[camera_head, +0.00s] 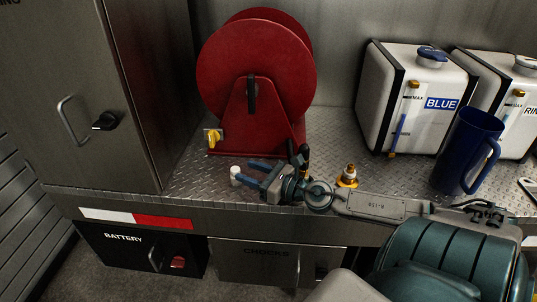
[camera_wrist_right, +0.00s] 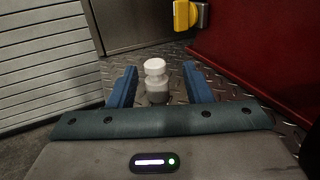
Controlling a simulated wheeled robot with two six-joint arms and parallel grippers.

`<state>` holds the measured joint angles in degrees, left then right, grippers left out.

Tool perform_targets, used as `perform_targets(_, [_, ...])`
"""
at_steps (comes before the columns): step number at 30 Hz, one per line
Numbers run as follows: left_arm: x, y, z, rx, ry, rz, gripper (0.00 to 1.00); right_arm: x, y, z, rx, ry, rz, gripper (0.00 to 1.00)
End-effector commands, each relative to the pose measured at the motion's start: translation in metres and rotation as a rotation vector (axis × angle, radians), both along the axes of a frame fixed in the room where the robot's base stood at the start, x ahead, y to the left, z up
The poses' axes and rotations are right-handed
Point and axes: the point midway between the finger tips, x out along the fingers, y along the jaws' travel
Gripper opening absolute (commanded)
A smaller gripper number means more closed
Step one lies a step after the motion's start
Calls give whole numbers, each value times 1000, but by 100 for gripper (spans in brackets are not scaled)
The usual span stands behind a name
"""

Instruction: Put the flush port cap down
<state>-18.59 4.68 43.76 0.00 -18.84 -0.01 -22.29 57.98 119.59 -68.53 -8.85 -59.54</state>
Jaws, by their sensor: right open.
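The flush port cap is most likely the small white stepped cylinder (camera_head: 235,176) standing upright on the diamond-plate deck near its front edge. The white cap also shows in the wrist view (camera_wrist_right: 155,82), apparently resting on the deck. My right gripper (camera_head: 244,172) is open, with its blue fingers pointing left at the cap. In the wrist view the cap appears between the open fingers (camera_wrist_right: 160,88), with gaps on both sides, near the fingertips. My left gripper is not in view.
A red hose reel (camera_head: 250,75) stands behind the gripper, with a yellow knob (camera_head: 213,139) at its base. A brass fitting with a yellow base (camera_head: 347,178) is right of the gripper. A blue jug (camera_head: 466,150) and white tanks (camera_head: 400,125) stand right. A metal cabinet (camera_head: 90,60) bounds the left.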

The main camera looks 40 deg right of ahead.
Motion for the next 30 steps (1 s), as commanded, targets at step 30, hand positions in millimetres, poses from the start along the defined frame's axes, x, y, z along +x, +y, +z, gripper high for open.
perform_targets(30, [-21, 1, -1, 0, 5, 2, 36, -54, -12, 1, 10, -7, 14, 45])
